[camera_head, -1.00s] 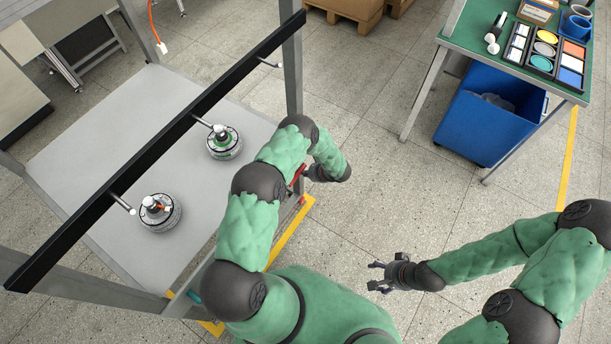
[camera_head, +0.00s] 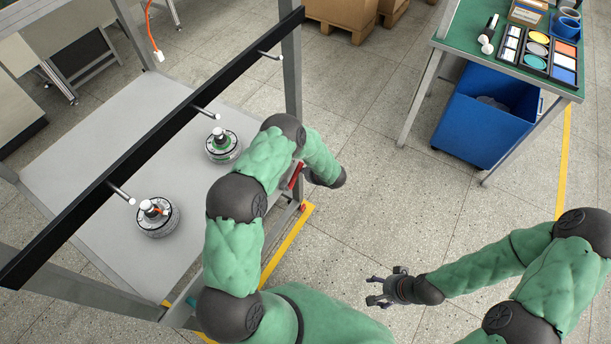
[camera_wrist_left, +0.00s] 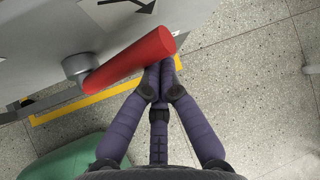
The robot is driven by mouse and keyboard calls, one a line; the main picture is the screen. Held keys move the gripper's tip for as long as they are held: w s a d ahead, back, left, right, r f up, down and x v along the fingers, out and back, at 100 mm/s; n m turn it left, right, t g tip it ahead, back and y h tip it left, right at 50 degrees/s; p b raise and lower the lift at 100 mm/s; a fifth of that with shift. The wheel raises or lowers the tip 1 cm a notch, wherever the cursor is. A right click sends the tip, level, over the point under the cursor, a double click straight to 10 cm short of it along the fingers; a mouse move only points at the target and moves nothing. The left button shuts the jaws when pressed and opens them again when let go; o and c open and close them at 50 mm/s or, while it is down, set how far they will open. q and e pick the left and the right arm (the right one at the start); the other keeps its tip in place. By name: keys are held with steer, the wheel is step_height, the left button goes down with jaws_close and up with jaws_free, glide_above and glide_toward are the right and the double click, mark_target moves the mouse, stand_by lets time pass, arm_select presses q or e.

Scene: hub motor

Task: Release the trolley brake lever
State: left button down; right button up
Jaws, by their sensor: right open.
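The red brake lever (camera_wrist_left: 130,60) sticks out from a grey round pivot on the side of the trolley (camera_wrist_left: 35,45) in the left wrist view. In the head view only a bit of the red lever (camera_head: 296,175) shows beside my left forearm. My left gripper (camera_wrist_left: 160,72) has its fingers drawn together, with the tips at the lever's lower edge near its free end. The tips are partly hidden behind the lever, and contact is hard to tell. My right gripper (camera_head: 370,290) is open and empty over the floor.
Two round hub motors (camera_head: 222,147) (camera_head: 157,219) sit on the trolley's grey top under a black bar (camera_head: 150,140). A green table (camera_head: 470,40) with parts and a blue bin (camera_head: 485,118) stand at the right. Yellow tape (camera_head: 287,245) marks the floor.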

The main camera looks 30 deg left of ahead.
mark_target(297, 171)
arm_select(q)
steer(key=shift+t, duration=0.3)
steer(key=shift+s+a+r+b, duration=0.2)
steer(key=shift+s+r+b, duration=0.9)
steer(key=shift+s+r, duration=0.65)
steer(key=s+b, duration=0.1)
steer(key=s+r+b, duration=0.1)
steer(key=s, duration=0.1)
steer(key=shift+s, duration=0.2)
